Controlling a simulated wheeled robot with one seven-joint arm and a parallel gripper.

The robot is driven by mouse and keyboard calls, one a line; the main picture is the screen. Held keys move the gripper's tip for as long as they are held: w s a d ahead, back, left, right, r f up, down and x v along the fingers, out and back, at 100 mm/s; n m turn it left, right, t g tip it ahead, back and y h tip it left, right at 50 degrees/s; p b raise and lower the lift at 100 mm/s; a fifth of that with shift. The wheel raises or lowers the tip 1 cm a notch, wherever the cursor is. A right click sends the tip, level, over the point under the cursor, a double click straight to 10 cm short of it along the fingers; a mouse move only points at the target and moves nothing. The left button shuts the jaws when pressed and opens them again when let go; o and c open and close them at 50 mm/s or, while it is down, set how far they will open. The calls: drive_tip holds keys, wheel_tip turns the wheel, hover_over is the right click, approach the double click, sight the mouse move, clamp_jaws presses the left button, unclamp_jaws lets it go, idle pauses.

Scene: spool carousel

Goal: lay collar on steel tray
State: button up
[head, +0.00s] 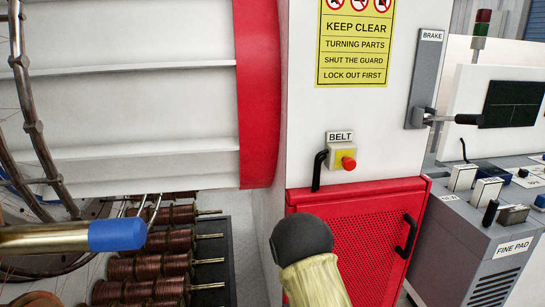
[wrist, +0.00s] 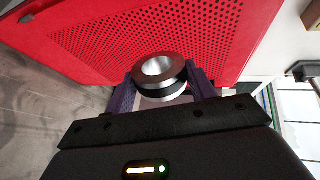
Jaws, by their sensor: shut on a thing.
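The collar (wrist: 160,84) is a short metal ring with a dark outer band and a bright bore. In the wrist view it sits between the two purple fingers of my gripper (wrist: 163,80). My gripper is shut on it, with a finger against each side. Its open bore faces the camera, and its underside is partly hidden. Neither the gripper nor the collar can be made out in the head view. I see no steel tray in either view.
A red perforated guard (head: 360,245) with a black handle stands below the BELT button (head: 348,162); it also fills the background behind the collar (wrist: 170,40). Copper spools (head: 165,265) sit lower left, beside a blue-ended brass rod (head: 118,235). A FINE PAD console (head: 490,245) stands right.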

drive_tip(key=shift+s+d+f, duration=0.1)
drive_tip(key=shift+d+f, duration=0.2)
drive_tip(key=shift+f, duration=0.25)
drive_tip(key=shift+s+d+f, duration=0.1)
drive_tip(key=shift+d+f, duration=0.2)
drive_tip(key=shift+f, duration=0.25)
drive_tip(key=shift+r+p, duration=0.25)
drive_tip(key=shift+p, duration=0.5)
wheel_tip(320, 180, up, 7)
drive_tip(key=s+n+y+p, duration=0.2)
drive_tip(key=n+y+p, duration=0.1)
drive_tip(key=p, duration=1.1)
drive_tip(key=shift+n+t+y, duration=0.3)
drive_tip(key=shift+y, duration=0.4)
drive_tip(key=shift+a+f, duration=0.1)
drive_tip(key=s+f, duration=0.4)
drive_tip(key=f, duration=0.1)
drive_tip(key=shift+s+f, duration=0.2)
